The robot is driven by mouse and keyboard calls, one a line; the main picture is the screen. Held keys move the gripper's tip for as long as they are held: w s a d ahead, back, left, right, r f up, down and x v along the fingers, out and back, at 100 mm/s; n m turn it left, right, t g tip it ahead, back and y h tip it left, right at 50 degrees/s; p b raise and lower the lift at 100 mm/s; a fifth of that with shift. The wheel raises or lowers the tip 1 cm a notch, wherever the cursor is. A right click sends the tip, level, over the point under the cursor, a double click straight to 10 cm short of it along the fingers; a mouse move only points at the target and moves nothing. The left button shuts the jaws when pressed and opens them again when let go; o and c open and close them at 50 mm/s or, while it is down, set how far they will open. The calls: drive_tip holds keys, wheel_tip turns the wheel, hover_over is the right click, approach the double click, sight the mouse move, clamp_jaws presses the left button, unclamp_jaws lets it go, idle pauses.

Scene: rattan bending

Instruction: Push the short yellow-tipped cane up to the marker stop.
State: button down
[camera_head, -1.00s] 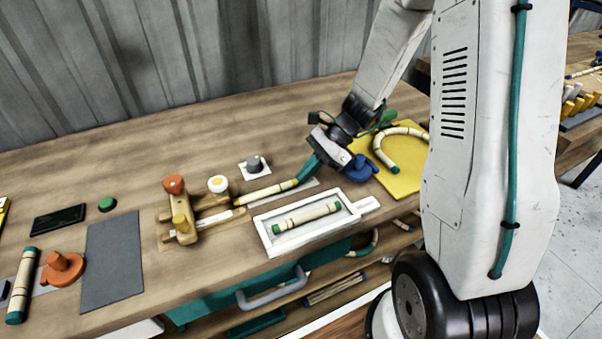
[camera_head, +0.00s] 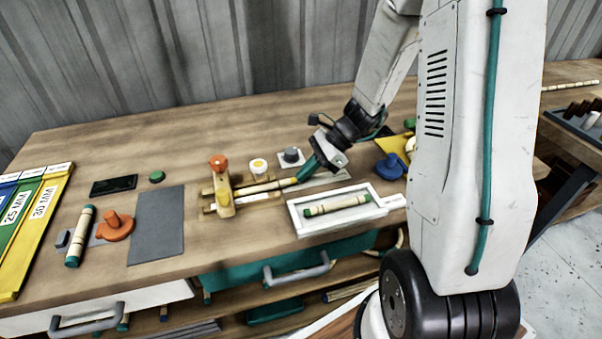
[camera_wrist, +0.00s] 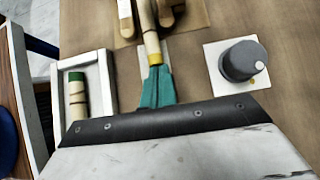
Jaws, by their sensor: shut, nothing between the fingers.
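My gripper (camera_head: 304,173) is shut and empty, its teal fingers angled down to the left. In the wrist view the fingertips (camera_wrist: 155,78) are right behind the yellow tip of the short cane (camera_wrist: 148,20), in line with it, and seem to touch it. In the head view the pale cane (camera_head: 262,188) lies along the bench. Its far end runs into the wooden fixture (camera_head: 223,196), which has an orange knob and a yellow block. The fixture hides that end, and I cannot make out the marker stop or any gap to it.
A white tray (camera_head: 293,216) holding a green-ended cane (camera_head: 337,205) lies in front of my gripper. A grey knob on a white plate (camera_head: 291,156) and a white-and-yellow button (camera_head: 258,166) stand behind the cane. A grey mat (camera_head: 158,222) lies to the left.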

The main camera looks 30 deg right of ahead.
drive_tip(key=shift+a, duration=0.1)
drive_tip(key=d, duration=0.3)
drive_tip(key=s+d+r, duration=0.1)
drive_tip(key=d, duration=0.1)
drive_tip(key=shift+d, duration=0.2)
drive_tip(key=v, duration=0.8)
drive_tip(key=shift+r, duration=0.25)
drive_tip(key=shift+s+d, duration=0.1)
drive_tip(key=s+n, duration=0.1)
drive_tip(key=s+n+g, duration=0.1)
drive_tip(key=s+n, duration=0.1)
drive_tip(key=shift+s+a+f+g, duration=0.2)
drive_tip(key=shift+a+f+g, duration=0.1)
drive_tip(key=shift+a, duration=0.1)
drive_tip(key=s+a+r+n+h, duration=0.8)
drive_tip(key=s+a+r+n, duration=0.6)
drive_tip(key=s+n, duration=0.3)
drive_tip(key=shift+a+t+h, duration=0.15)
drive_tip(key=shift+t+h, duration=0.25)
